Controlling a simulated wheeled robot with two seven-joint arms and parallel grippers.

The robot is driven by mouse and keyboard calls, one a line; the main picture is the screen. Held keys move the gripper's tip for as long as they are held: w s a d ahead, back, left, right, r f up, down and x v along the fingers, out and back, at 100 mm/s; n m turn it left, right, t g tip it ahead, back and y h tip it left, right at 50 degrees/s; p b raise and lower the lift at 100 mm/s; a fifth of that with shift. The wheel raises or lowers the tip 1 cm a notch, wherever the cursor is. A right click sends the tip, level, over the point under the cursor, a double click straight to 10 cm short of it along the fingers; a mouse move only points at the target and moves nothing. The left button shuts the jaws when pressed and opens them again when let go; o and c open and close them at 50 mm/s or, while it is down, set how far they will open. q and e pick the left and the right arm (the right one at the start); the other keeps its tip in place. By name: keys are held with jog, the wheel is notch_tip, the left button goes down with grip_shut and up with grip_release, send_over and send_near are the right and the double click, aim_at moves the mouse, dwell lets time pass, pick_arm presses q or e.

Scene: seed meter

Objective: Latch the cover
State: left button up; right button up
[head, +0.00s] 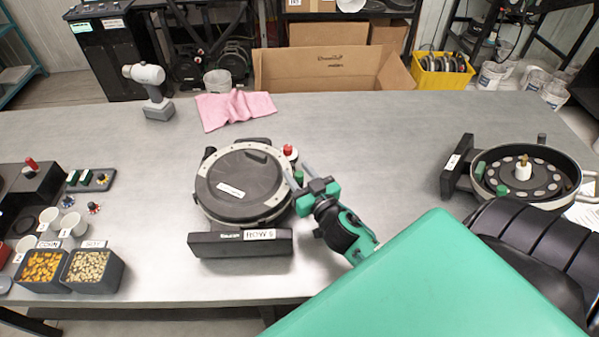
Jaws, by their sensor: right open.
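The seed meter labelled ROW 5 sits on the grey table with its round dark cover (243,182) lying over the housing. A red knob (289,151) stands at the upper right of the cover's rim. My right gripper (296,176) is at the right edge of the meter, just below the red knob, with its fingers apart. I cannot tell whether a finger touches the rim. The latch itself is not clearly visible. My left gripper is not in view.
A second, uncovered meter (533,168) stands at the right. Bins of corn (43,268) and soy (91,268) are at the left. The table between the meters is clear behind my right arm.

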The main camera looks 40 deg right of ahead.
grip_shut()
